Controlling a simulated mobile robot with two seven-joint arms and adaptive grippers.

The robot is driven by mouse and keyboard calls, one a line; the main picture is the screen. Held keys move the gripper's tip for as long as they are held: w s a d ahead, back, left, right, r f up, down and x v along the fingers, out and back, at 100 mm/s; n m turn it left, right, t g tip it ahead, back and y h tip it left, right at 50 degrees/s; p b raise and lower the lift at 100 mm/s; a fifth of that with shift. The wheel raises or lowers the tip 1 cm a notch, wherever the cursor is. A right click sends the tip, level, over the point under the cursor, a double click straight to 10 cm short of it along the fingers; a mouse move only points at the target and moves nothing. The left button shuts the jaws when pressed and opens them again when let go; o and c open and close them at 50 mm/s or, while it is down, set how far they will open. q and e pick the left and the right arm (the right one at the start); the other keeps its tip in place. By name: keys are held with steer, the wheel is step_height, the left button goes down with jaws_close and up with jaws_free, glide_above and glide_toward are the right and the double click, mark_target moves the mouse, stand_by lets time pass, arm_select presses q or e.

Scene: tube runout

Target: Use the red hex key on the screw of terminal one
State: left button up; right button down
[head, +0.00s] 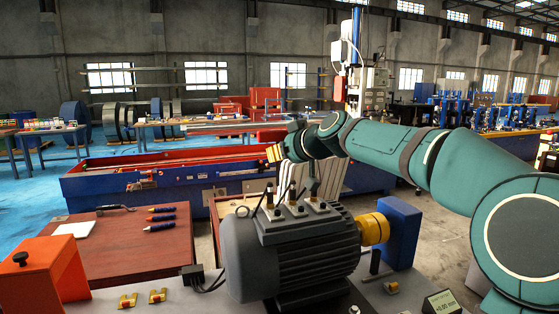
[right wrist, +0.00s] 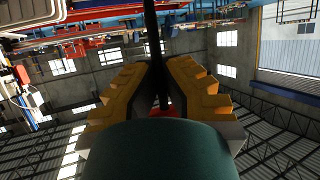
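A grey motor (head: 290,255) stands at the front centre. Its top carries a row of terminals (head: 297,211) with several thin dark rods standing up around them; which is terminal one I cannot tell. My right gripper (head: 274,153) is above and behind the terminals in the head view, with its yellow fingers pointing left. In the right wrist view, its fingers (right wrist: 162,82) are closed around a dark shaft (right wrist: 153,30) with a bit of red (right wrist: 165,106) at its base, seemingly the red hex key. The shaft's tip is out of that view. My left gripper is not in view.
A yellow coupling (head: 374,229) and blue block (head: 400,232) are right of the motor. An orange box (head: 40,275), brass clips (head: 142,299) and a display (head: 441,303) sit around it. Blue screwdrivers (head: 160,222) and a black tool (head: 114,208) lie on the red-brown table (head: 120,250).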

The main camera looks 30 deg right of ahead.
mark_target(278, 175)
steer(key=shift+f+b, duration=2)
steer(key=shift+f, duration=0.65)
steer(key=shift+b, duration=0.4)
steer(key=shift+f+b, duration=0.65)
steer(key=shift+f, duration=0.45)
